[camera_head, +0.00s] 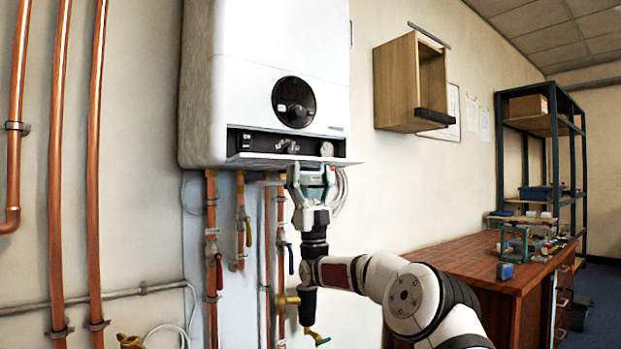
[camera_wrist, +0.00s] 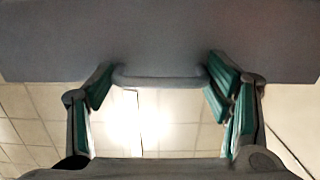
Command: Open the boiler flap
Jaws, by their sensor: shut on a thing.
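The white boiler (camera_head: 265,80) hangs on the wall in the head view. Its flap (camera_head: 250,160) is swung down along the lower front edge and lies nearly level, with the dark control panel (camera_head: 275,144) showing above it. My gripper (camera_head: 311,172) reaches up from below to the flap's right half. In the wrist view the grey flap (camera_wrist: 160,40) fills the top, with its handle (camera_wrist: 160,80) spanning between the green-padded fingers. My gripper (camera_wrist: 160,76) is shut on the handle's ends. The head view hides the handle behind the fingers and flap.
Copper pipes with valves, such as a red-handled one (camera_head: 218,270), run down below the boiler, close left of my arm. A wooden wall box (camera_head: 396,85) hangs to the right. A wooden workbench (camera_head: 470,262) and a metal shelf (camera_head: 552,128) stand further right.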

